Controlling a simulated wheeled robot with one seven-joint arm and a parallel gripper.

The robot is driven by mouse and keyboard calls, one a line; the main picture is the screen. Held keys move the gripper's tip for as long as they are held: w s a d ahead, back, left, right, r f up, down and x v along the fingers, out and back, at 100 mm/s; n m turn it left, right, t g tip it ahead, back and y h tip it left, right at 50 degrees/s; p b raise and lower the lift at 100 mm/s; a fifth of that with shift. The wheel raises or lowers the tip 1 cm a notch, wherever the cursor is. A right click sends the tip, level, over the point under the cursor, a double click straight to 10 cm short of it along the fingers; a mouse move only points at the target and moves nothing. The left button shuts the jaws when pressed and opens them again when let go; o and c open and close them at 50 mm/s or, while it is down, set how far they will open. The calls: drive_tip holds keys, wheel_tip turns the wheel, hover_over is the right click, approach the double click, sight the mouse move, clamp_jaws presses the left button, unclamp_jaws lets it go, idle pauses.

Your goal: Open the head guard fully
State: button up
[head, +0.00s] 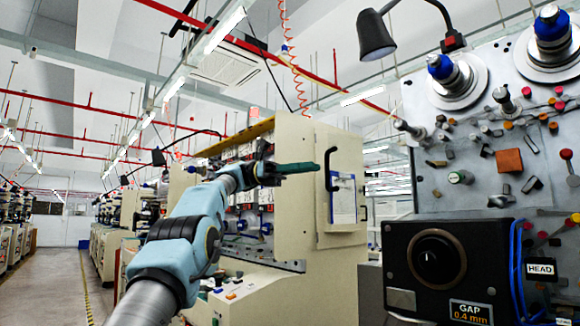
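My light-blue arm reaches up from the bottom left, and my gripper (300,168) points right, in front of a cream machine. Its dark green end is seen side-on, so whether its fingers are apart cannot be told. A black upright bar handle (328,172) stands just right of the gripper tip, with a small gap in the picture. The handle is on a cream panel (338,225), which may be the head guard; no label on it confirms this. A "HEAD" label (540,268) is at the lower right, beside a black box with a knob (436,258).
A grey spindle board (470,190) with blue-topped spindles and pegs fills the right side. A black lamp (375,35) hangs above. A blue-edged sheet (344,203) is on the cream panel. A free aisle (60,290) runs along the left.

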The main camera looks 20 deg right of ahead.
drive_tip(key=p+v, duration=0.5)
drive_tip(key=shift+w+a, duration=0.1)
idle(0.7)
